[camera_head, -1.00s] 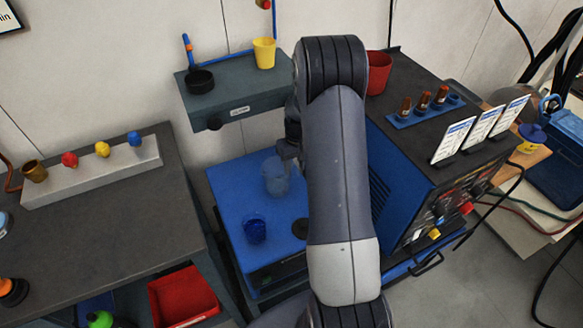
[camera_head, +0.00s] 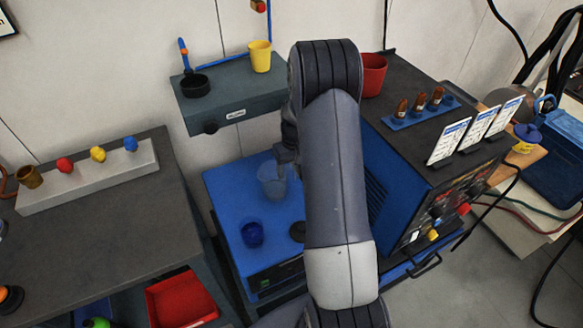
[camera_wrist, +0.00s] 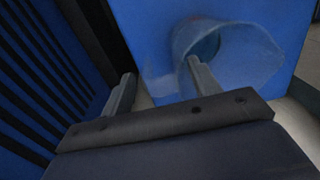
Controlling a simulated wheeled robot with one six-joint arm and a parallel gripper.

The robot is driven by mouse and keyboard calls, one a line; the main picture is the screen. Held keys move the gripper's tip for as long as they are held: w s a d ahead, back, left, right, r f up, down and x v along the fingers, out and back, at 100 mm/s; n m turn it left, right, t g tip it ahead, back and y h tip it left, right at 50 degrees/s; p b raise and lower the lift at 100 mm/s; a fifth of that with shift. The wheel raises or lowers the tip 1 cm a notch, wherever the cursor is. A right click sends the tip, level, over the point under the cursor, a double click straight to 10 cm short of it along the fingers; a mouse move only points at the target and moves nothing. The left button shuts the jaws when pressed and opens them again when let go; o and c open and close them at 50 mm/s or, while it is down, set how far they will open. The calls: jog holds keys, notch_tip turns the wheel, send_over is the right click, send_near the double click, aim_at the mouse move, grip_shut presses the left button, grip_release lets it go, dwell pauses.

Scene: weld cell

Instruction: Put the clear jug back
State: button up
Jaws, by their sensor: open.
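The clear jug (camera_head: 272,184) is a see-through, bluish vessel standing on the blue top (camera_head: 222,190) of a low unit, beside the blue side of a dark cabinet. It also shows in the wrist view (camera_wrist: 235,58). My gripper (camera_head: 286,155) is just above and beside the jug's upper right in the head view. In the wrist view my gripper (camera_wrist: 163,82) has its two fingers apart. The right finger overlaps the jug's rim and the left finger is clear of it. I cannot tell whether that finger touches the jug. The far side of the jug's surroundings is hidden by my arm.
A dark blue cup (camera_head: 252,234) stands in front of the jug, and a dark round thing (camera_head: 298,231) lies to its right. A grey wall shelf (camera_head: 235,100) with a yellow cup (camera_head: 260,57) and a black dish (camera_head: 195,85) is behind. The dark cabinet (camera_head: 430,140) bounds the right.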

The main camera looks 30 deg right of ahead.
notch_tip(320, 180, up, 12)
jog(key=shift+d, duration=0.4)
